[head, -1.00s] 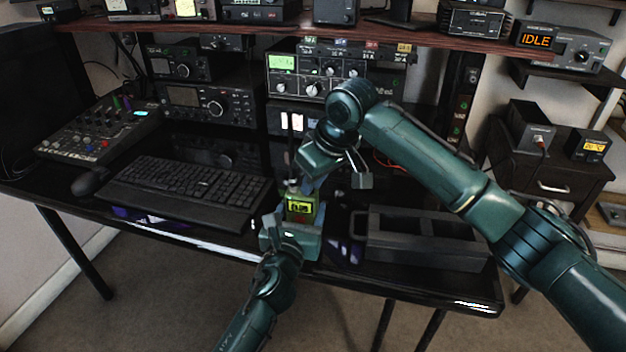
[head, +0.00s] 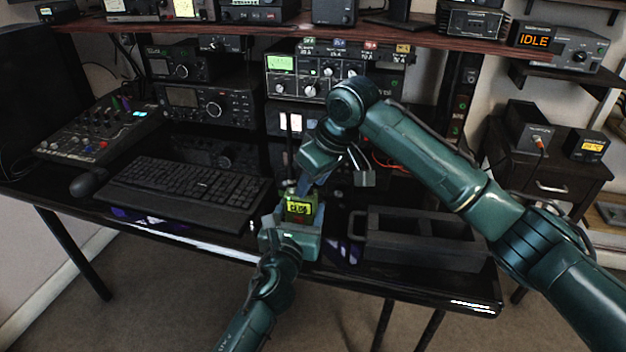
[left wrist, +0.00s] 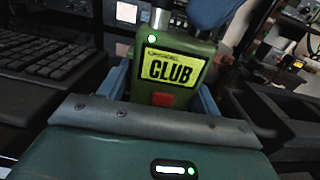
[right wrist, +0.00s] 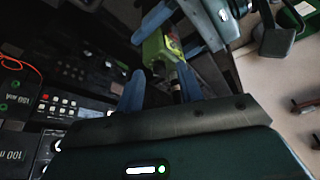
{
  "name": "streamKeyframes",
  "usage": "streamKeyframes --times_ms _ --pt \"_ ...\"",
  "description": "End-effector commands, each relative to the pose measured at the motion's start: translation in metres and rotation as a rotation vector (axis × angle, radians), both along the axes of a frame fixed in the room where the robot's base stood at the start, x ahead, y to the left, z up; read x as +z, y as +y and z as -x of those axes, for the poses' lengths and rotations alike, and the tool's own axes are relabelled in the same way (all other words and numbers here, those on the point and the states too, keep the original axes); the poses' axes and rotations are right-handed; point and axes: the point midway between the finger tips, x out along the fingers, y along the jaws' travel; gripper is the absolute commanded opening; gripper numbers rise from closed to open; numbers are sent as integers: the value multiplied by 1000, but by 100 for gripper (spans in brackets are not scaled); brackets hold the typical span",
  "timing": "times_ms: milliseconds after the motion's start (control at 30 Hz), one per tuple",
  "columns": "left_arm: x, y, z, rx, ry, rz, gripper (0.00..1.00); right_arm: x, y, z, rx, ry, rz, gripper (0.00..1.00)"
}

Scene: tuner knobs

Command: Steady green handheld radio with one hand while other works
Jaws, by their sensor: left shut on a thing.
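The green handheld radio (head: 300,208) stands upright near the desk's front edge. Its yellow screen reads CLUB in the left wrist view (left wrist: 168,65), with a lit green dot beside it and a red button below. My left gripper (head: 292,226) is shut on the radio's body, with blue fingers at both sides. My right gripper (head: 306,184) is just above the radio's top. In the right wrist view its fingers (right wrist: 160,78) are apart, with the radio (right wrist: 157,48) beyond them. Exact contact with a top knob is hidden. A metallic post (left wrist: 160,17) rises from the radio's top.
A keyboard (head: 185,190) lies to the left, with a mixer (head: 100,130) beyond it. A dark open tray (head: 425,262) sits close on the right. Radio sets (head: 200,105) and a shelf (head: 240,33) stand behind. The desk's front edge is near.

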Motion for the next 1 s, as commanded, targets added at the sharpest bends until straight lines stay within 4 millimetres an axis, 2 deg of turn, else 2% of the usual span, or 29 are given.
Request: streamKeyframes --times_ms 167,400,600,767,1000 --pt "-2 1 0 2 4 0 32 27 -8 6 0 -7 -1 37" --pt "-2 1 0 2 4 0 32 74 -22 20 1 -6 -2 37" --pt "-2 1 0 2 3 0 32 100 -30 28 1 -4 -2 37" --pt "-2 1 0 2 3 0 32 108 -33 31 1 -2 -1 37" --pt "-2 1 0 1 3 0 32 108 -33 31 0 -2 -1 37"
